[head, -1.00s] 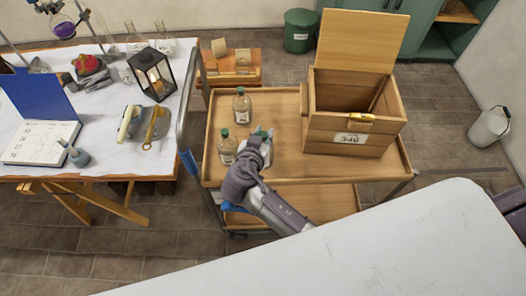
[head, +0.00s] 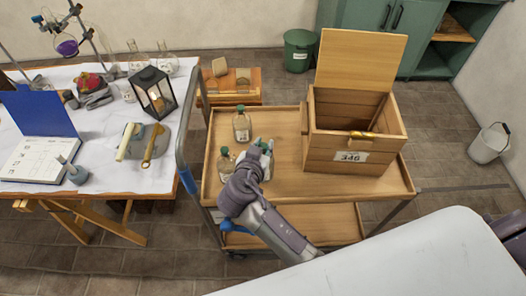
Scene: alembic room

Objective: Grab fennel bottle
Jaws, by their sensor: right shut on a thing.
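Several glass bottles with green caps stand on the wooden cart (head: 290,186). One bottle (head: 241,127) stands upright toward the back left, apart from my gripper. Another bottle (head: 225,164) stands at the front left, just left of my right gripper. My right gripper (head: 264,152) is shut on a third bottle (head: 266,170), whose body is partly hidden behind the fingers and wrist. The labels are too small to read, so I cannot tell which bottle is fennel. My left gripper does not show.
An open wooden crate (head: 340,157) labelled 346 stands on the cart's right side, lid up. The cart's metal handle (head: 181,137) rises at the left. A cluttered table (head: 105,150) with a lantern (head: 153,92) stands left. A white surface (head: 420,255) fills the lower right.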

